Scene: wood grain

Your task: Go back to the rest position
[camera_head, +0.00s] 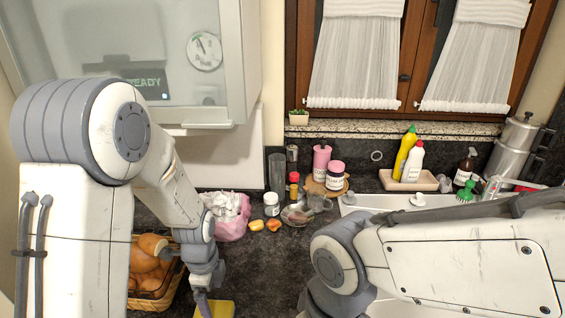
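My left arm comes in from the left and reaches down to the counter. Its gripper (203,302) is at the bottom edge of the view, next to a yellow block-like item (222,309), partly cut off. I cannot tell if the fingers touch it or how far apart they are. My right arm comes in from the right and bends over the sink area. Its gripper is out of view below the frame.
A wicker basket (158,300) with brown rounded items stands left of the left gripper. Jars, bottles and a pink bag (234,226) line the back of the dark counter (262,262). A white sink (372,201) lies right. A glass-fronted cabinet (120,45) hangs upper left.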

